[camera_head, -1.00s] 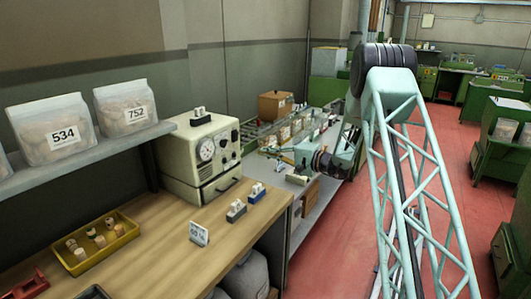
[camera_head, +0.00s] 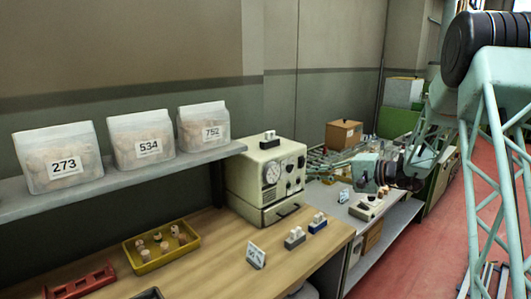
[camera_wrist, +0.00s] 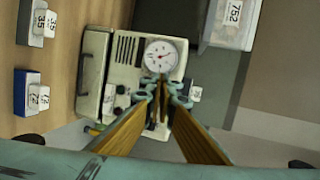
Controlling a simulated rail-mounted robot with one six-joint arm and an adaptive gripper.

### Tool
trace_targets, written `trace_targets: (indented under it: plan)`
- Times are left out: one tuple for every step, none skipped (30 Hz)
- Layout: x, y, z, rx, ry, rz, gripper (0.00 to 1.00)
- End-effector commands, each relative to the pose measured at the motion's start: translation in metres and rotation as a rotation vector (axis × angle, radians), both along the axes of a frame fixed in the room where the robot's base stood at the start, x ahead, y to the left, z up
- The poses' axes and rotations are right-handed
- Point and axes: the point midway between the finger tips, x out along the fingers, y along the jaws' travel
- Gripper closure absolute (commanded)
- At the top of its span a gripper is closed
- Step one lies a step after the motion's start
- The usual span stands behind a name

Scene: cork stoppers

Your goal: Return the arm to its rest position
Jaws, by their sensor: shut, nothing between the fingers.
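My gripper (camera_wrist: 164,92) is shut with nothing held, its pale green fingertips together in front of the cream dial machine (camera_wrist: 128,75) in the wrist view. How far it is from the machine is hard to tell. In the head view my pale blue arm (camera_head: 492,110) rises at the right, and its wrist end hangs over the grey side bench (camera_head: 352,207), right of the dial machine (camera_head: 262,185). The fingertips are not clear in that view. Cork stoppers (camera_head: 163,247) stand in a yellow tray (camera_head: 150,267) on the wooden bench.
Bags marked 273 (camera_head: 58,158), 534 (camera_head: 141,141) and 752 (camera_head: 204,128) stand on a wall shelf (camera_head: 110,182). Small numbered blocks (camera_head: 295,239) stand on the wooden bench (camera_head: 215,260), and a red rack (camera_head: 80,281) lies at its left. Red floor (camera_head: 430,250) is open at the right.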

Motion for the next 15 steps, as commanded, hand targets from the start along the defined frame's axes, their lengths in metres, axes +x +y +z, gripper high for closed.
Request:
trace_targets:
  plan:
    - [-0.009,0.007,0.008,-0.010,0.004,0.016,1.00]
    - [-0.014,0.011,0.011,-0.018,0.010,0.025,1.00]
    - [-0.021,0.016,0.016,-0.027,0.014,0.037,1.00]
    - [-0.027,0.020,0.019,-0.034,0.019,0.047,1.00]
    - [-0.032,0.024,0.022,-0.040,0.023,0.055,1.00]
    - [-0.039,0.029,0.026,-0.051,0.029,0.068,1.00]
    - [-0.045,0.032,0.029,-0.057,0.034,0.076,1.00]
    - [-0.050,0.035,0.032,-0.064,0.037,0.085,1.00]
    - [-0.058,0.040,0.036,-0.074,0.043,0.096,1.00]
    - [-0.063,0.043,0.039,-0.081,0.047,0.105,1.00]
    - [-0.069,0.046,0.042,-0.089,0.051,0.113,1.00]
    - [-0.077,0.050,0.045,-0.099,0.056,0.124,1.00]
    - [-0.082,0.053,0.047,-0.107,0.061,0.132,1.00]
    - [-0.088,0.056,0.051,-0.114,0.064,0.140,1.00]
    - [-0.096,0.060,0.054,-0.125,0.069,0.150,1.00]
